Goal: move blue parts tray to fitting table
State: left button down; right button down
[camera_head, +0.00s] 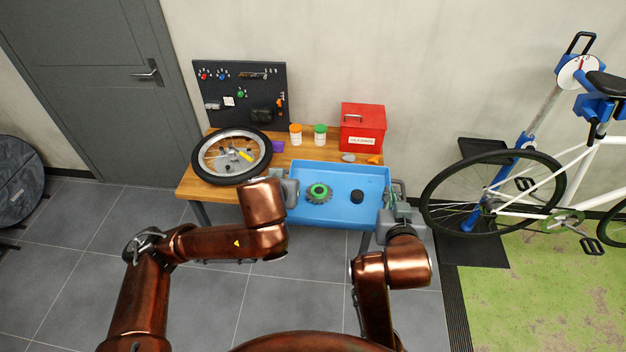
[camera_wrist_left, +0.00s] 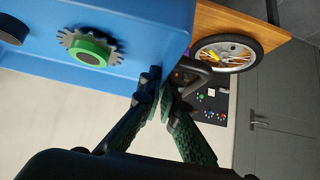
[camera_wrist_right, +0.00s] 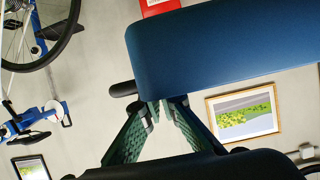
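The blue parts tray (camera_head: 336,174) is level between my two grippers at the front of the wooden table (camera_head: 192,188), its front overhanging. It holds a toothed sprocket with a green ring (camera_head: 318,192) and a black round part (camera_head: 357,197). My left gripper (camera_head: 291,190) is at the tray's left side, its fingers nearly together at a dark handle (camera_wrist_left: 188,72). My right gripper (camera_head: 392,200) is at the right side, its fingers closed in against the tray (camera_wrist_right: 220,50). The fingertips' contact is partly hidden. I cannot tell whether the tray touches the table.
A wheel (camera_head: 232,156) lies on the table's left. Two small jars (camera_head: 320,135), a purple item (camera_head: 277,146) and a red box (camera_head: 363,128) stand behind the tray. A pegboard (camera_head: 240,93) is at the back. A bicycle on a stand (camera_head: 497,190) is to the right. Tiled floor lies in front.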

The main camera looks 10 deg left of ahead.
jog(key=shift+w+a, duration=0.1)
jog(key=shift+a, duration=0.2)
pick_arm(q)
jog(key=shift+a, duration=0.4)
jog(key=shift+f, duration=0.1)
pick_arm(e)
jog(key=shift+f, duration=0.1)
